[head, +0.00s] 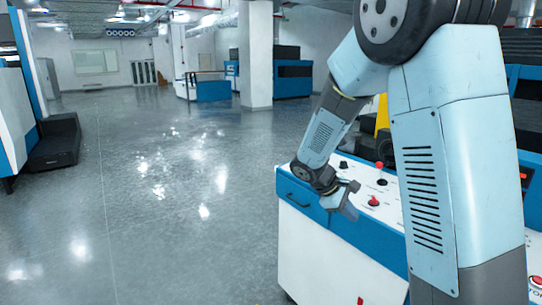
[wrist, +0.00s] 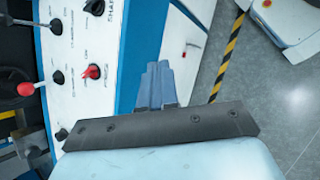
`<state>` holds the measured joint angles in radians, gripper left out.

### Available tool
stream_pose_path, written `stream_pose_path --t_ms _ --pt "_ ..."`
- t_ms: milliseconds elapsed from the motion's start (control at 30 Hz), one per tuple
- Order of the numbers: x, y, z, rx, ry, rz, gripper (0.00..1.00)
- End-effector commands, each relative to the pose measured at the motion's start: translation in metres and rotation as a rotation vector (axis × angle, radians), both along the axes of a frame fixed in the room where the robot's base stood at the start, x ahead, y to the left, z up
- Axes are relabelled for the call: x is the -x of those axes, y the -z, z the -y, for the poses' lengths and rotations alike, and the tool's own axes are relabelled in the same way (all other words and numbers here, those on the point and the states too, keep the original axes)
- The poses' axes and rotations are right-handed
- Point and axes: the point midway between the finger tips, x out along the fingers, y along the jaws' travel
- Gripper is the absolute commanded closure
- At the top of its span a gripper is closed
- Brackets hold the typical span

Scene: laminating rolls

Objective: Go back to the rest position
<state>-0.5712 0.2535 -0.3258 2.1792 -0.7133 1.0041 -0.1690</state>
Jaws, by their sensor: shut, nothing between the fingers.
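My gripper (head: 347,208) shows in the head view at the left end of the control cabinet (head: 312,262), near its blue upper edge. In the wrist view the fingers of my gripper (wrist: 158,84) are together, with nothing between them. They lie over the blue edge and white side of the cabinet (wrist: 127,60). A red knob (wrist: 92,72) and a red-topped lever (wrist: 27,89) are on the panel to the left of the fingers, apart from them.
The panel also carries black knobs (wrist: 95,7). A yellow-black floor stripe (wrist: 229,50) runs beside the cabinet in the wrist view. In the head view, open grey floor (head: 150,200) lies to the left, and a white pillar (head: 256,55) stands farther back.

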Motion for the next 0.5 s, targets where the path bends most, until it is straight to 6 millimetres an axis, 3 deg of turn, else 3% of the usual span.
stream_pose_path --t_ms 500 --pt "0.085 -0.079 0.023 -0.363 0.304 0.236 1.0"
